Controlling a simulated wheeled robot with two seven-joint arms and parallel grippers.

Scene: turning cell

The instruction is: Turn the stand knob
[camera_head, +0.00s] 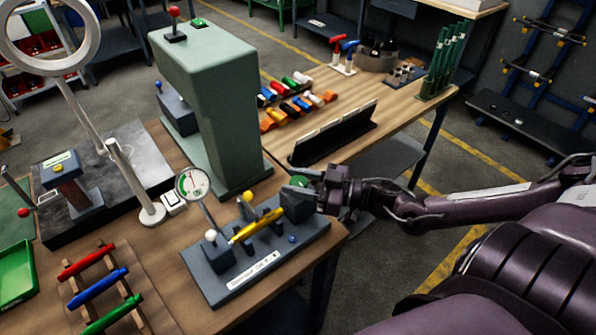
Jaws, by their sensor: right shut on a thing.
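A grey-blue measuring stand (262,262) sits at the front right of the wooden bench. It carries a yellow shaft (258,225) lying at a slant and a round dial gauge (192,183) on a post. A green knob (300,181) shows at the stand's right end. My right gripper (298,187) reaches in from the right and is shut on this knob; its fingers hide part of it. My left gripper is not in view.
A tall green press (215,100) stands behind the stand. A rack of red, blue and green handles (98,283) lies at the front left. A black tilted panel (335,140) and several coloured tools (292,100) are on the far bench.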

